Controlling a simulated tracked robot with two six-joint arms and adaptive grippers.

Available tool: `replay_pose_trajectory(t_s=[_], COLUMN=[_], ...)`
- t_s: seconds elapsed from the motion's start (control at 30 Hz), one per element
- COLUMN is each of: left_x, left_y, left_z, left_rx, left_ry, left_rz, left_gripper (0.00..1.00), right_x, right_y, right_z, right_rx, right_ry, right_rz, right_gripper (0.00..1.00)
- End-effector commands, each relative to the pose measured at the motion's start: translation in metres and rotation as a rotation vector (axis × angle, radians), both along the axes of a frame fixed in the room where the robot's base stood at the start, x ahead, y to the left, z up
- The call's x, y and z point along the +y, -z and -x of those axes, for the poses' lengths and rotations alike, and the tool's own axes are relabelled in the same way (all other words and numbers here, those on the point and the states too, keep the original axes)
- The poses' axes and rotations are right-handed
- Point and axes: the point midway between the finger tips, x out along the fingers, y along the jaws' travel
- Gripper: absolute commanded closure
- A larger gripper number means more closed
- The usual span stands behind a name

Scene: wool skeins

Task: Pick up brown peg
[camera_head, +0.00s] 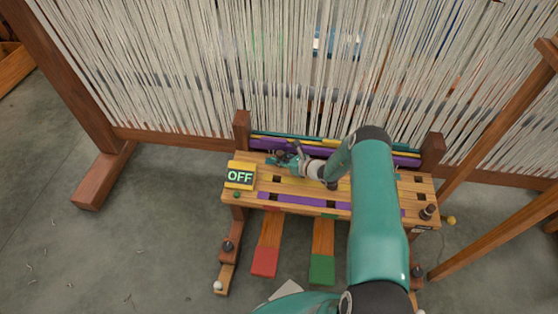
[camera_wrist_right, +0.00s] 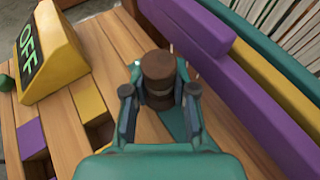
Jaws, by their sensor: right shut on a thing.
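The brown peg (camera_wrist_right: 158,78) is a short, dark brown cylinder, upright in the right wrist view. My right gripper (camera_wrist_right: 160,98) has a finger on each side of it and is shut on it. In the head view my right gripper (camera_head: 281,158) is over the back left part of the wooden bench top (camera_head: 300,188), and the peg is hard to make out there. The peg's lower end is hidden, so I cannot tell whether it is clear of the bench. My left gripper is not in view.
A yellow box reading OFF (camera_head: 240,175) stands left of the gripper. Purple and teal bars (camera_wrist_right: 235,80) run along the bench's back, close to the gripper. The top has square holes. Another dark peg (camera_head: 429,212) stands at the right end. Loom threads (camera_head: 200,70) hang behind.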

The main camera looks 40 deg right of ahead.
Motion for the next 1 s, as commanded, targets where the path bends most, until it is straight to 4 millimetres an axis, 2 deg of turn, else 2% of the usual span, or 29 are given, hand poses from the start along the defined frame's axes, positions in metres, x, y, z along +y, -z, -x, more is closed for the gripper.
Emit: replay_pose_trajectory(t_s=[0.27, 0.47, 0.67, 1.0], left_x=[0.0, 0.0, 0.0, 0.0], left_y=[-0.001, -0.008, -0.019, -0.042], left_z=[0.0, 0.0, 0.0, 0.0], left_rx=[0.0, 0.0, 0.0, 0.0], left_ry=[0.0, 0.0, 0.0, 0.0], left_rz=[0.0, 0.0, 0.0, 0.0], left_gripper=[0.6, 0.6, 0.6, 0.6], right_x=[0.0, 0.0, 0.0, 0.0], right_y=[-0.003, -0.02, -0.054, -0.139], right_z=[0.0, -0.001, -0.001, -0.001], right_rx=[-0.001, -0.001, -0.002, -0.002], right_ry=[0.0, -0.002, -0.002, -0.001], right_rz=[0.001, 0.001, 0.002, 0.003], right_gripper=[0.93, 0.93, 0.93, 0.93])
